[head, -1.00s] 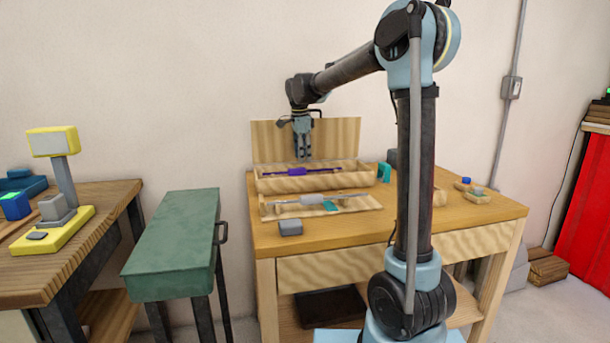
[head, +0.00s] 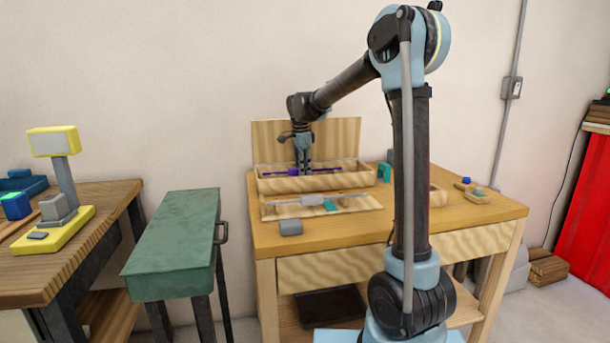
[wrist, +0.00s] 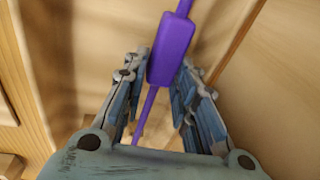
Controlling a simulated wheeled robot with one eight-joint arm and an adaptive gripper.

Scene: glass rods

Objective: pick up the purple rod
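The purple rod (head: 326,169) lies in the wooden tray (head: 318,183) at the back of the workbench. In the wrist view the purple rod (wrist: 172,48) shows a thick block-like middle with thinner ends. My gripper (head: 304,172) points down at the tray, with its fingertips at the rod's height. In the wrist view my gripper (wrist: 160,75) is open, one finger on each side of the rod's thick part. A small gap seems to show on the left; on the right the finger is very close, and I cannot tell if it touches.
A grey rod (head: 348,195) lies on a lower wooden rack (head: 280,212) in front of the tray. A grey block (head: 290,228) sits near the bench's front edge. A wooden back panel (head: 340,135) stands behind the tray.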

